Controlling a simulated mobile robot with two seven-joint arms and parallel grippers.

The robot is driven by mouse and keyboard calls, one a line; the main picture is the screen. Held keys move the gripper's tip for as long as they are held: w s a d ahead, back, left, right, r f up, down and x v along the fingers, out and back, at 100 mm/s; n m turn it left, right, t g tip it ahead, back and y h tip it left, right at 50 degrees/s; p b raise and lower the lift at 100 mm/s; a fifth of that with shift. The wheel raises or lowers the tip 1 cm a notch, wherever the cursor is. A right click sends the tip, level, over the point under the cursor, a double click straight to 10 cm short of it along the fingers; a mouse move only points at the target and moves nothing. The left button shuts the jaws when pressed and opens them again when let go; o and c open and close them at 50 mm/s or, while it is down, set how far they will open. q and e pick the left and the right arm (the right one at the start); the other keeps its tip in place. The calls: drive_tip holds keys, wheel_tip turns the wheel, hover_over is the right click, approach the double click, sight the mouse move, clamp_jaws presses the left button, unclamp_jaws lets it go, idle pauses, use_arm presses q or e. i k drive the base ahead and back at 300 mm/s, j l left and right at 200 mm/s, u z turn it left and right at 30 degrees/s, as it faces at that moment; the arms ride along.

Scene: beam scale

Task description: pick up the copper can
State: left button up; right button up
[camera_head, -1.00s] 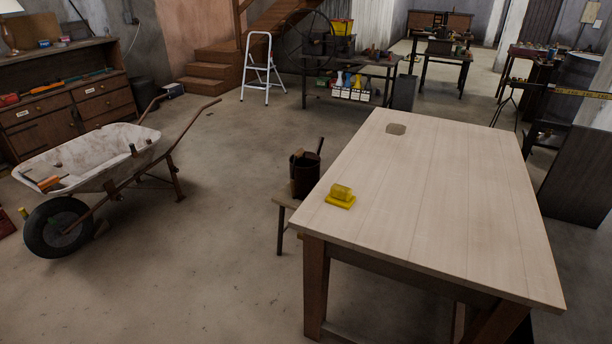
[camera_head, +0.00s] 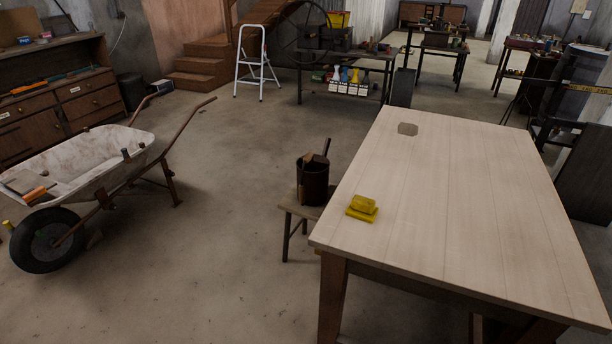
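A dark brown, can-like container (camera_head: 312,182) stands upright on a small wooden stool (camera_head: 288,205) at the left side of the light wooden table. Something with a handle sticks up out of it. I cannot tell for sure whether it is the copper can; no clearly copper-coloured can shows. Neither of my grippers is in view.
A wheelbarrow (camera_head: 80,170) stands at the left. A white stepladder (camera_head: 255,62) stands behind. The floor between is clear.

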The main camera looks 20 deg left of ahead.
sight(312, 170)
drive_tip(key=i+j, duration=0.15)
drive_tip(key=j, duration=0.3)
drive_tip(key=i+j, duration=0.1)
drive_tip(key=j, duration=0.3)
drive_tip(key=i+j, duration=0.15)
drive_tip(key=j, duration=0.3)
drive_tip(key=i+j, duration=0.15)
drive_tip(key=j, duration=0.3)
drive_tip(key=i+j, duration=0.15)
drive_tip(key=j, duration=0.3)
drive_tip(key=i+j, duration=0.1)
drive_tip(key=j, duration=0.3)
drive_tip(key=i+j, duration=0.15)
drive_tip(key=j, duration=0.3)
drive_tip(key=i+j, duration=0.15)
drive_tip(key=j, duration=0.3)
drive_tip(key=i, duration=0.45)
drive_tip(key=z, duration=0.05)
